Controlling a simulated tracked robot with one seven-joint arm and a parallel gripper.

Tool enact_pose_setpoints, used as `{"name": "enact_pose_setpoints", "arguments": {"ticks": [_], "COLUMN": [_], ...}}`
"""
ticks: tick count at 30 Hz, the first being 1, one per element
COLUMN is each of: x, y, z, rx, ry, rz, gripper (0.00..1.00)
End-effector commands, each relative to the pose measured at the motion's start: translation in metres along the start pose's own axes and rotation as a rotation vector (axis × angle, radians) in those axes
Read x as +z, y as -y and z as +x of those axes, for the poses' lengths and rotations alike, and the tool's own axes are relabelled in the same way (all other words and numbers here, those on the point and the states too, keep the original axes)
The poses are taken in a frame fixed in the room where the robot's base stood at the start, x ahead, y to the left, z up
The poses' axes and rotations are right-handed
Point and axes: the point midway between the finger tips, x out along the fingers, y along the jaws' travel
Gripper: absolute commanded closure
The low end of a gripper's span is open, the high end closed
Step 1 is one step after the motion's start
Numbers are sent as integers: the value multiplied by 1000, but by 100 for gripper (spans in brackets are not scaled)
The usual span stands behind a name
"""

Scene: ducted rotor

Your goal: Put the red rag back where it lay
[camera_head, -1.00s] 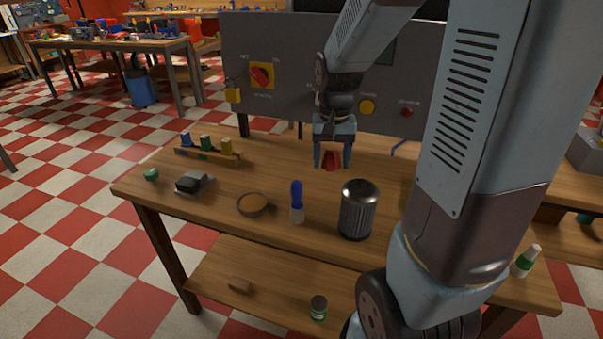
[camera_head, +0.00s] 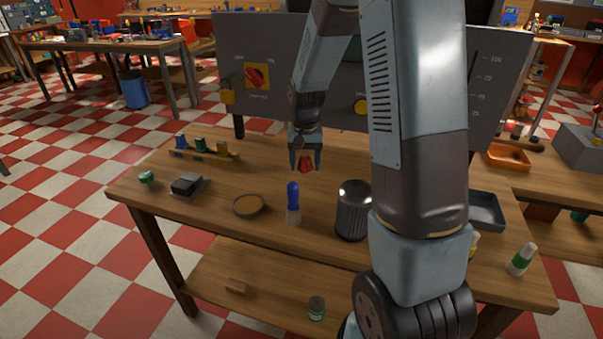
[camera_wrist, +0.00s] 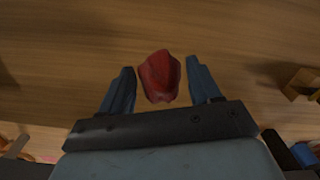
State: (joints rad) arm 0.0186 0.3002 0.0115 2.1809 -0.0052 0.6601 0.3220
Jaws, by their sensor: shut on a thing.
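The red rag (camera_head: 305,163) is a small crumpled piece between the fingers of my gripper (camera_head: 304,166). My gripper is shut on it and points down over the back part of the wooden workbench (camera_head: 240,187). In the wrist view the rag (camera_wrist: 160,76) shows between the two blue-grey fingertips of my gripper (camera_wrist: 161,88), with bare wood behind it. I cannot tell exactly how high the rag is above the bench top.
A rack of coloured items (camera_head: 205,149) is at the back left. A grey control panel (camera_head: 290,70) rises behind. Bare wood lies between the rack and the dish.

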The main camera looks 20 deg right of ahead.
Motion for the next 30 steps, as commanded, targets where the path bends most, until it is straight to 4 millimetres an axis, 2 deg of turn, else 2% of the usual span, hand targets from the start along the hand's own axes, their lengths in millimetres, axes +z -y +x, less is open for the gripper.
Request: {"name": "enact_pose_setpoints", "arguments": {"ticks": [3,12,19,30], "x": [-8,-17,-17,-17], "y": [4,7,7,6], "z": [10,22,51,54], "rx": [0,0,0,0], "ry": [0,0,2,-1], "rz": [0,0,0,2], "gripper": [70,70,70,70]}}
